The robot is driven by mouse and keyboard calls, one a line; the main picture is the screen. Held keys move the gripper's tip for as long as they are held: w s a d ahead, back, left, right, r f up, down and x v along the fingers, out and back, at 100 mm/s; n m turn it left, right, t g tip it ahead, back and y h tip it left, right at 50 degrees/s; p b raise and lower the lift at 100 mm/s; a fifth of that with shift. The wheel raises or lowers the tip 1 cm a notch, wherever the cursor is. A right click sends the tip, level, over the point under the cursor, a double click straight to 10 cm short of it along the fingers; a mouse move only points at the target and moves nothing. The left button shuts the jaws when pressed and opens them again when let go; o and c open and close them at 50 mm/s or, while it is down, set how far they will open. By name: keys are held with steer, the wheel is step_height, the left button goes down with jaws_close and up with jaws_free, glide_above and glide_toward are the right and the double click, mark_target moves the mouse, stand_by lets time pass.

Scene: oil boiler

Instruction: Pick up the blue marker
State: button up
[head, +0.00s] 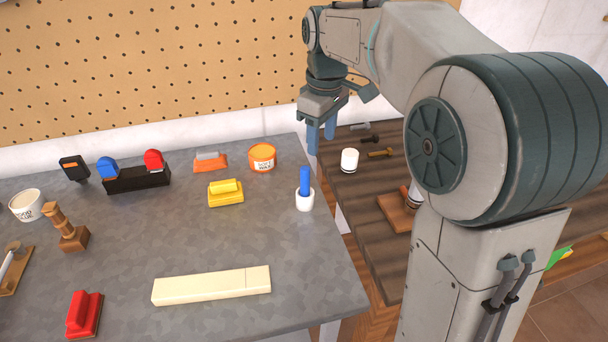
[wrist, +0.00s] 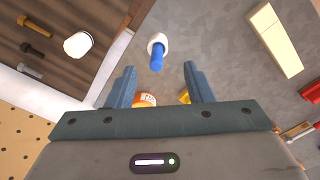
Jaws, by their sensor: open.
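The blue marker (head: 305,180) stands upright in a small white cup (head: 305,201) near the right edge of the grey table. In the wrist view the marker (wrist: 157,58) and the cup (wrist: 157,41) show ahead of the fingertips, near the middle. My gripper (head: 321,143) hangs with its fingers down, above and behind the marker in the head view, near the table's right edge. The gripper (wrist: 159,72) is open in the wrist view, with nothing between its fingers. The marker is apart from both fingers.
An orange tin (head: 262,158) and a yellow block-shaped item (head: 225,192) stand left of the marker. A long cream block (head: 211,286) lies toward the front. The wooden table (head: 365,220) at right holds a white cylinder (head: 349,160) and bolts. The pegboard (head: 150,65) rises behind.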

mark_target(305, 168)
steer(key=w+a+f+n, duration=0.1)
steer(key=w+a+n, duration=0.2)
steer(key=w, duration=0.2)
steer(key=shift+g, duration=0.3)
step_height(305, 168, down, 8)
steer(key=shift+a+r, duration=0.1)
steer(key=shift+s+f, duration=0.15)
steer(key=shift+f, duration=1.25)
steer(key=shift+s+f, duration=0.15)
steer(key=shift+f, duration=1.25)
jaws_close()
